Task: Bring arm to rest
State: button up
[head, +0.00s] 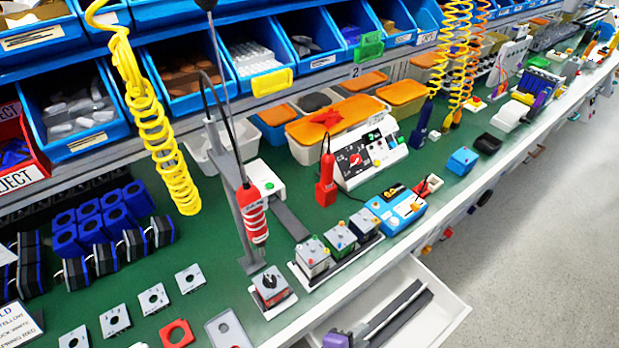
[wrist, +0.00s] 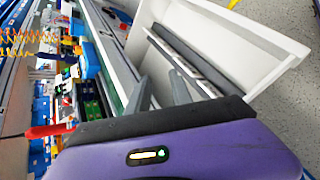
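The rotary switch (head: 270,287), a small box with a black knob on a white base, sits near the front edge of the green bench in the head view. In the wrist view my gripper (wrist: 159,80) has two grey fingers standing apart with nothing seen between them. Its purple body fills the bottom of that view. The fingers point toward the open drawer (wrist: 240,35) and the bench front.
The pulled-out white drawer (head: 448,306) juts from the bench front and holds dark bars (head: 398,315). Several small button boxes (head: 340,238) stand behind the switch. A red-and-white tool (head: 253,213) hangs over the bench (head: 150,255). Grey floor (head: 550,230) at right is clear.

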jog(key=s+r+m+t+y+b, duration=0.2)
jog(key=s+m+t+y+b, duration=0.1)
jog(key=s+m, duration=0.75)
jog(key=s+d+r+m+t+y+b, duration=0.4)
jog(key=s+d+r, duration=0.4)
jog(key=r, duration=0.5)
jog(key=s+m+b, duration=0.1)
jog(key=s+b, duration=0.1)
jog(key=shift+s+d+y+b, duration=0.15)
jog(key=shift+s+y+b, duration=0.15)
jog(key=shift+s, duration=0.1)
jog(key=shift+m, duration=0.25)
